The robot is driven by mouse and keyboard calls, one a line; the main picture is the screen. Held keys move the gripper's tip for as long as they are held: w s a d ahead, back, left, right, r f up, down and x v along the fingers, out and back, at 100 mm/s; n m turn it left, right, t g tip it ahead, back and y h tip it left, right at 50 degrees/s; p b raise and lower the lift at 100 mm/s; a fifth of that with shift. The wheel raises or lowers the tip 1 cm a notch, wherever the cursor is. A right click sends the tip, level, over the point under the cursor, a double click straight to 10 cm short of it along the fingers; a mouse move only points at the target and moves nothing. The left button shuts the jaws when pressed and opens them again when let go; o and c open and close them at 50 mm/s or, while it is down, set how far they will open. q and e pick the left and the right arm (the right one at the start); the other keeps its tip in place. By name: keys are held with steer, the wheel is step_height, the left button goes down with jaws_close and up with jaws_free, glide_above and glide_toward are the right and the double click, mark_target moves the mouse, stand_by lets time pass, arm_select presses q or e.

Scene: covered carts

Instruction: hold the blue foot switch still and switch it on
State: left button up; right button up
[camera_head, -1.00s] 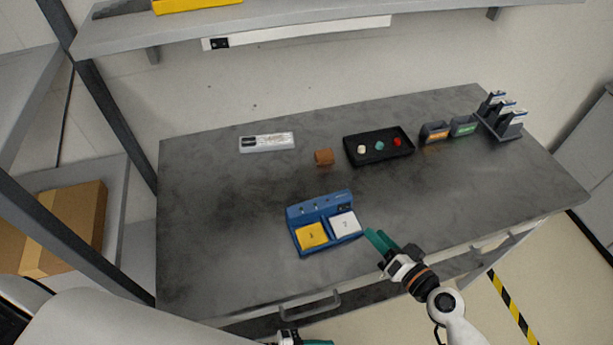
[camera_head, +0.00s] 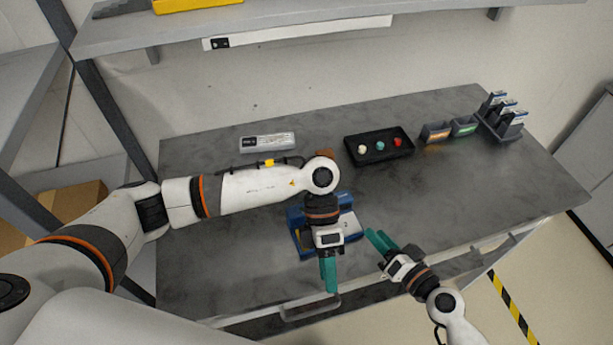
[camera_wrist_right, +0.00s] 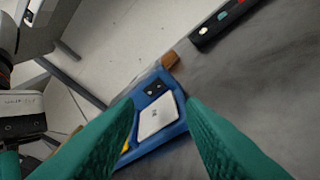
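The blue foot switch (camera_head: 296,220) lies on the grey table near its front edge. My left wrist covers its middle in the head view, leaving part of the white pedal (camera_head: 348,225) showing. In the right wrist view the blue body (camera_wrist_right: 178,128), the white pedal (camera_wrist_right: 155,117) and a bit of the yellow pedal (camera_wrist_right: 125,147) show between my fingers. My left gripper (camera_head: 330,288) points toward the table's front edge, in front of the switch; its finger gap cannot be made out. My right gripper (camera_head: 376,242) is open and empty, just right of the switch, apart from it.
A black tray (camera_head: 372,158) with coloured knobs, a brown block (camera_head: 324,154) and a pale device (camera_head: 267,141) lie farther back. Small bins (camera_head: 437,132) and a rack (camera_head: 502,132) stand at the right. The table's right front is clear.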

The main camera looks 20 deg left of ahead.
arm_select(q)
steer(key=w+a+r+n+t+y, duration=0.15)
steer(key=w+a+t, duration=0.3)
steer(key=w, duration=0.45)
steer(key=t+y, duration=0.2)
steer(key=t, duration=0.1)
glide_toward(295, 215)
steer(key=w+d, duration=0.2)
steer(key=w, duration=0.1)
step_height(295, 215, down, 11)
